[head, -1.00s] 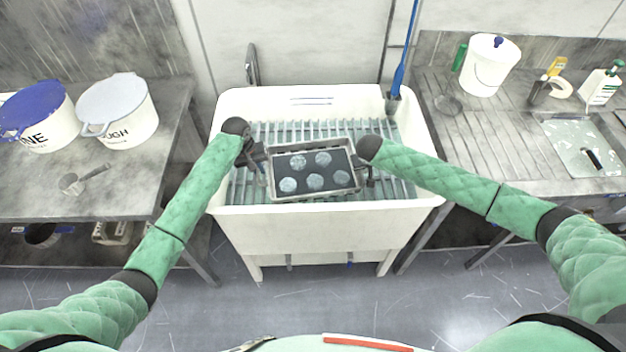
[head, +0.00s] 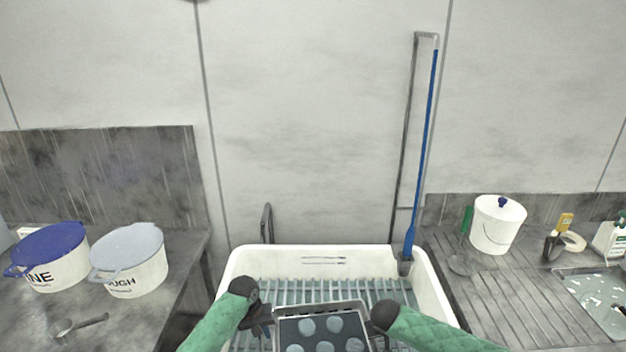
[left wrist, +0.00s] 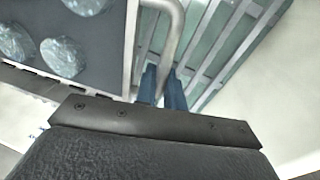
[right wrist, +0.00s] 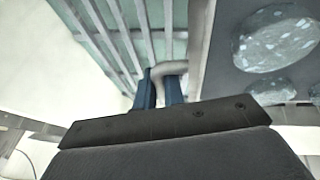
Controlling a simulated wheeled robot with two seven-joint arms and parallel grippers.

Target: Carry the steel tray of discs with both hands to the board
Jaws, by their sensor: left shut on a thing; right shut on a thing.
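The steel tray (head: 277,335) holds several grey speckled discs (head: 306,326) on a dark lining. It is over the slatted rack of the white sink, low in the head view, its near part cut off. My left gripper (head: 266,322) is shut on the tray's left handle; the left wrist view shows blue fingers (left wrist: 160,88) around the bent bar. My right gripper (head: 376,330) is shut on the right handle, with its blue fingers (right wrist: 160,90) around the bar. Whether the tray touches the slats I cannot tell. A ribbed draining board (head: 490,305) is right of the sink.
The white sink (head: 232,275) has raised rims around the tray. A blue-handled tool (head: 425,150) stands at its back right corner. A lidded white bucket (head: 497,228) and a scoop stand at the board's back. Two labelled tubs (head: 135,270) are on the left bench.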

